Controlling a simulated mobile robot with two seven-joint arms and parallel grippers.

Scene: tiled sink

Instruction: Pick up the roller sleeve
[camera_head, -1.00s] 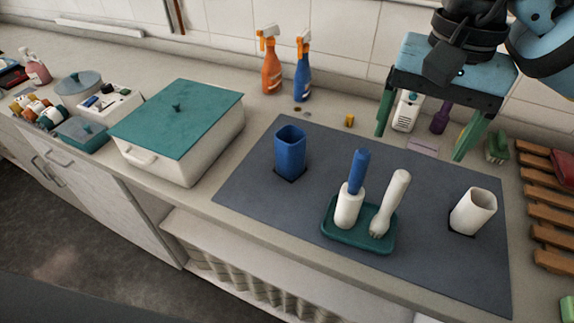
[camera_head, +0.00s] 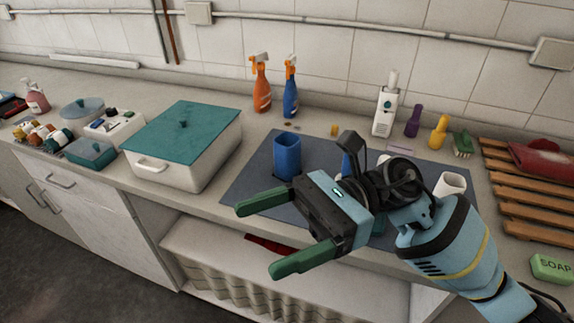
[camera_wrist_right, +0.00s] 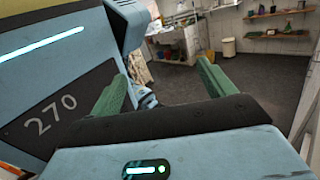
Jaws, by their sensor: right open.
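My right gripper (camera_head: 254,240) is open and empty, in front of the dark mat, with its fingers toward the left over the counter's front edge. Its green fingers also show in the right wrist view (camera_wrist_right: 163,72), with nothing between them. The teal tray (camera_head: 382,240) on the mat is mostly hidden behind my right gripper and arm. Of the things standing in it, only a bit of a blue handle (camera_head: 346,163) shows; the white cylinder below it, likely the roller sleeve, is hidden now. My left gripper is not in view.
A blue cup (camera_head: 287,157) and a white cup (camera_head: 451,183) stand on the dark mat (camera_head: 250,178). A large white box with a teal lid (camera_head: 183,130) stands left. Spray bottles (camera_head: 290,90) stand behind. A wooden rack (camera_head: 512,190) and green soap (camera_head: 552,267) are at right.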

